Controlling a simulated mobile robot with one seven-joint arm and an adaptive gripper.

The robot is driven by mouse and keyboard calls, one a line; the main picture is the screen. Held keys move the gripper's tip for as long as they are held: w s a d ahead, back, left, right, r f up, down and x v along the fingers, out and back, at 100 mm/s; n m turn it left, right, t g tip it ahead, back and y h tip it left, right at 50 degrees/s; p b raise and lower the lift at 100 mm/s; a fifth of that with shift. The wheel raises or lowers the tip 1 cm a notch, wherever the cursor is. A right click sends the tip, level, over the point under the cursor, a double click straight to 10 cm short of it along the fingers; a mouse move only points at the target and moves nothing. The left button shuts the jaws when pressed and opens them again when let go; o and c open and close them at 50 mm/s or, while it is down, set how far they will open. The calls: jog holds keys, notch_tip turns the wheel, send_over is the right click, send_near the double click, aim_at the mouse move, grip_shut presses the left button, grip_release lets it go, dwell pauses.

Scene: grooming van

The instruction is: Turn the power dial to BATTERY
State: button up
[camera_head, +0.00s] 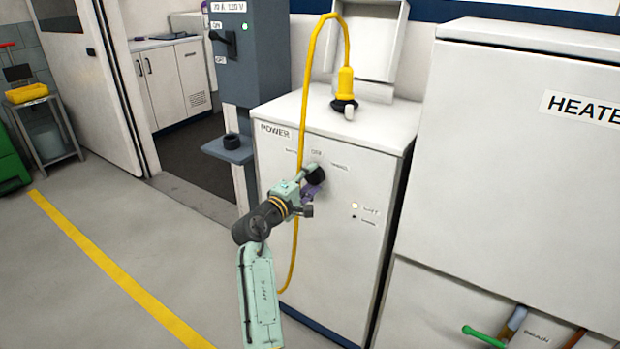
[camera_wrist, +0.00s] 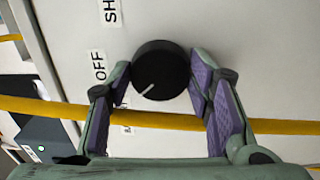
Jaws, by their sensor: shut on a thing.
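The black power dial (camera_head: 316,175) is on the front of the white POWER cabinet (camera_head: 365,200), under small labels. In the wrist view the round dial (camera_wrist: 165,66) sits between the two purple-padded fingers of my gripper (camera_wrist: 160,84), which are shut on its sides. Its white pointer line points to the lower left. A third label (camera_wrist: 125,129), below OFF, is mostly hidden by the cable and a finger. My gripper (camera_head: 311,184) also shows in the head view.
A yellow cable (camera_wrist: 60,107) crosses between my gripper and the panel, below the dial. It hangs down the cabinet front from a yellow plug (camera_head: 345,82) on top. A HEATER cabinet (camera_head: 510,150) stands right. Floor at left is open.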

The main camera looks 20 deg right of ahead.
jog(key=o, duration=1.2)
jog(key=v, duration=1.2)
